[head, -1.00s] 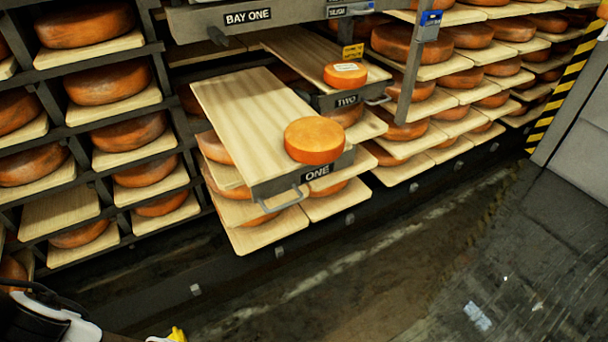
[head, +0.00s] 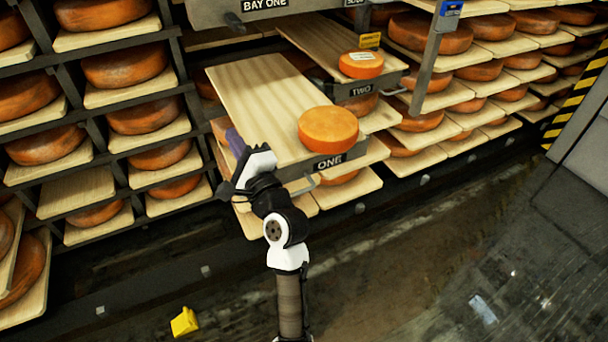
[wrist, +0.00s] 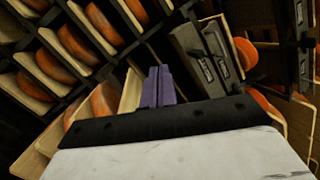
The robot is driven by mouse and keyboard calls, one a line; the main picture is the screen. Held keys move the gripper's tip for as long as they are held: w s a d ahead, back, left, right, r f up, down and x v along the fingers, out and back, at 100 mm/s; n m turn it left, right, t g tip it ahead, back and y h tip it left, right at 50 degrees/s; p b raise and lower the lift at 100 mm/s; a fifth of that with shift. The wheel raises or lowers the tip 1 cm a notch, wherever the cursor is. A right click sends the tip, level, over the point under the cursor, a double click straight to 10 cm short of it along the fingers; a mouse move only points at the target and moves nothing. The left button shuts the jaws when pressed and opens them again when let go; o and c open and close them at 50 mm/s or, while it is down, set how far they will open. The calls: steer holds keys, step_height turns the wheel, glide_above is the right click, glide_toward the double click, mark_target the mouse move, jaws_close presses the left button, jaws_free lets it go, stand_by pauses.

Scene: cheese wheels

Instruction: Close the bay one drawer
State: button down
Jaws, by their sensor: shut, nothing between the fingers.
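The drawer labelled ONE (head: 252,92) is pulled out from the rack under the BAY ONE sign (head: 264,4). Its wooden board carries an orange cheese wheel (head: 328,128) near the grey front, and a metal handle (head: 304,187) sticks out below the label. My gripper (head: 235,142) is at the left side of the drawer, near its front corner, partly hidden by my wrist. I cannot tell whether it touches the drawer. In the wrist view its purple fingers (wrist: 158,88) are together and empty, left of grey labelled fronts (wrist: 202,62).
The drawer labelled TWO (head: 340,88) is also pulled out, to the right, with a smaller labelled cheese (head: 361,65). Shelves of cheese wheels (head: 145,117) stand at the left. A yellow object (head: 184,321) lies on the dark floor, which is otherwise mostly clear in front.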

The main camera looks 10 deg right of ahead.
steer(key=s+d+f+m+g+h, duration=0.1)
steer(key=s+d+f+m+h, duration=0.15)
steer(key=d+f+m, duration=0.7)
steer(key=m+g+h, duration=0.1)
steer(key=m, duration=0.5)
glide_toward(300, 169)
steer(key=p+x, duration=0.2)
steer(key=x, duration=0.5)
steer(key=shift+f, duration=0.1)
steer(key=shift+w, duration=0.1)
